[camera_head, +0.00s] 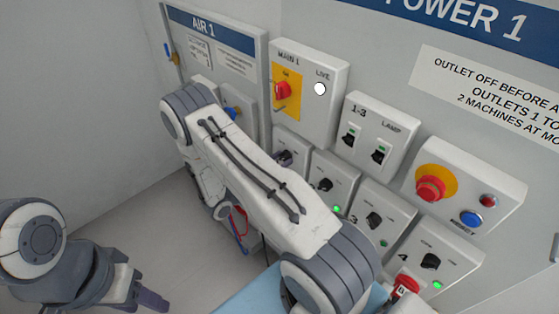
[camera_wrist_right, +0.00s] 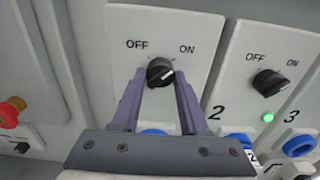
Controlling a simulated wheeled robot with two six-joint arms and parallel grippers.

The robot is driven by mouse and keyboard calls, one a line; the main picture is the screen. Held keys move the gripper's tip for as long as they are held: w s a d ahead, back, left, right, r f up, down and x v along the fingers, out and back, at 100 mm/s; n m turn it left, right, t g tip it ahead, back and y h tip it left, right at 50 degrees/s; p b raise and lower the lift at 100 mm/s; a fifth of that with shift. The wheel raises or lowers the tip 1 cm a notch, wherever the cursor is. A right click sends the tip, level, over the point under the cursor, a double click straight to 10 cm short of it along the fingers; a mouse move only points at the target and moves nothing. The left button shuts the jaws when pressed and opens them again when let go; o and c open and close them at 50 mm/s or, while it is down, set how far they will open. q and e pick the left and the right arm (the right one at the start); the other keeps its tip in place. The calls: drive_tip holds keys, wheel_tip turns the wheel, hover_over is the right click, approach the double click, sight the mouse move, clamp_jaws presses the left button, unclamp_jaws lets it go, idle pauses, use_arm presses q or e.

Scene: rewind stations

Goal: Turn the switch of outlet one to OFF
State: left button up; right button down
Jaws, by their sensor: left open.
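Outlet one's box (camera_wrist_right: 128,35) fills the middle of the right wrist view, with its black switch knob (camera_wrist_right: 160,70) between OFF on the left and ON on the right. The knob's white mark sits on its right side, toward ON. My right gripper (camera_wrist_right: 160,76) has one finger on each side of this knob; I cannot tell if they press on it. A lamp on this box is not visible. In the head view the knob (camera_head: 285,156) shows just beyond my right arm, which hides the right gripper. My left gripper (camera_head: 140,292) is open and empty at bottom left, away from the panel.
Outlet two's knob (camera_wrist_right: 270,82) is close on the right, with a lit green lamp (camera_wrist_right: 268,117). Blue sockets (camera_wrist_right: 236,140) lie below. The MAIN 1 box (camera_head: 330,60), breaker box (camera_head: 383,132) and red emergency button (camera_head: 431,188) surround the outlets. Free floor lies at left.

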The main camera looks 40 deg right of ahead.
drive_tip(key=shift+n, duration=0.5)
drive_tip(key=n, duration=0.3)
drive_tip(key=shift+b, duration=0.4)
drive_tip(key=n, duration=1.3)
drive_tip(key=shift+r+n+p, duration=0.15)
drive_tip(key=shift+n+p, duration=0.2)
drive_tip(key=shift+n, duration=0.35)
drive_tip(key=shift+c, duration=2.1)
unclamp_jaws()
